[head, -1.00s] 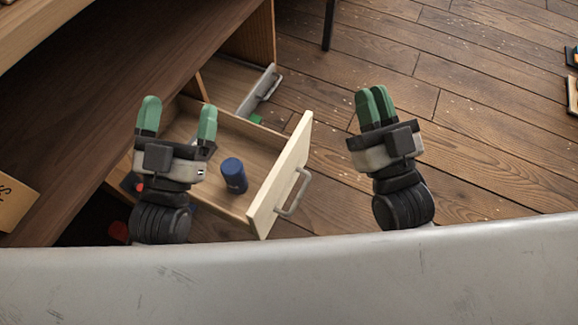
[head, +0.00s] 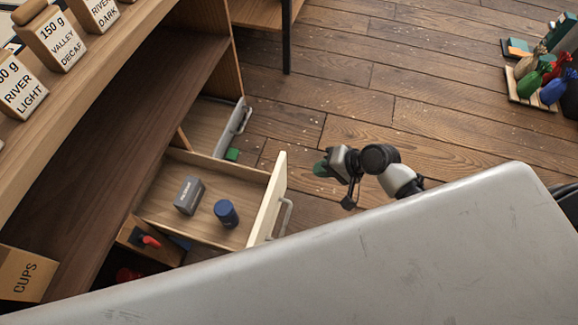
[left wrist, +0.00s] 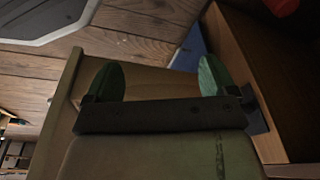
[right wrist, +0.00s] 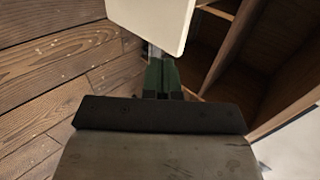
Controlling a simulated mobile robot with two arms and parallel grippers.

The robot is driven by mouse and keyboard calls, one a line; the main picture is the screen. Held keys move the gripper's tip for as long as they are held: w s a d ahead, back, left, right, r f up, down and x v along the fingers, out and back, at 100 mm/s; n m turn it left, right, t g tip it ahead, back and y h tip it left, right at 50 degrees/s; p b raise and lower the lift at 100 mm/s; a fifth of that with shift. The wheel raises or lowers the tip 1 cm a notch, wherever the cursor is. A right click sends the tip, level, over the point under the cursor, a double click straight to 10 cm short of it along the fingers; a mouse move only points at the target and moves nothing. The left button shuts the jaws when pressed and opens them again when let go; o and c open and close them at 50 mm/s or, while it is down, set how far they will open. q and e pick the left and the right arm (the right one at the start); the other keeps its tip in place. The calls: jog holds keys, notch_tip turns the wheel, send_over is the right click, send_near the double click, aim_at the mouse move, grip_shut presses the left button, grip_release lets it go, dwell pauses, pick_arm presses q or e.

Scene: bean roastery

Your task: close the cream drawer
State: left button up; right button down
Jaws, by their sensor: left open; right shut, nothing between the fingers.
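The cream drawer (head: 268,200) stands open in the head view, its front facing right with a grey handle (head: 285,217). A grey box (head: 188,195) and a dark blue cylinder (head: 227,213) are inside it. My right gripper (head: 321,169) is shut and empty, a little right of the drawer front. In the right wrist view its green fingertips (right wrist: 161,75) are close to the cream front (right wrist: 155,18); whether they touch it is unclear. My left gripper (left wrist: 158,78) is open in the left wrist view, with a pale wooden board behind its fingers; the head view does not show it.
A lower wooden compartment with a red item (head: 150,241) lies nearer. Labelled boxes (head: 59,42) stand on the counter.

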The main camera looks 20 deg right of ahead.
aim_at(281, 170)
jog(key=w+a+f, duration=0.1)
jog(key=a, duration=0.1)
jog(key=w+a+f+b, duration=0.1)
jog(key=a, duration=0.1)
jog(key=w+a+f, duration=0.2)
jog(key=shift+w+a+f+b, duration=0.1)
jog(key=shift+a+b, duration=0.05)
jog(key=shift+b, duration=0.2)
pick_arm(q)
notch_tip(281, 170, up, 7)
jog(key=w, duration=0.2)
jog(key=shift+d, duration=0.15)
pick_arm(e)
jog(key=shift+w+a, duration=0.3)
jog(key=shift+a, duration=0.1)
pick_arm(q)
jog(key=shift+r+t, duration=0.1)
jog(key=shift+t, duration=0.2)
